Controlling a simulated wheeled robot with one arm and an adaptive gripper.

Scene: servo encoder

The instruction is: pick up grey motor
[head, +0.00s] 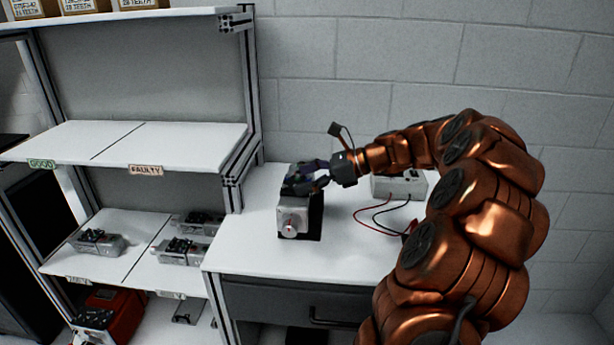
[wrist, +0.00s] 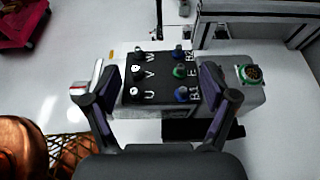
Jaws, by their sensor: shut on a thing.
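In the wrist view the motor (wrist: 135,129) lies across the picture, with a black terminal block (wrist: 165,78) on top marked U, V, W and B1, B2. My gripper (head: 308,180) is at the motor's top. In the wrist view my gripper (wrist: 162,98) has its two fingers on either side of the terminal block, shut on the motor. I cannot tell any gap between motor and pad.
A grey box (head: 400,186) with red and black leads stands behind my arm on the bench. A shelf rack at left has GOOD (head: 41,163) and FAULTY (head: 146,170) labels on an empty upper shelf (head: 190,143). Other motors (head: 185,250) lie on the lower shelf.

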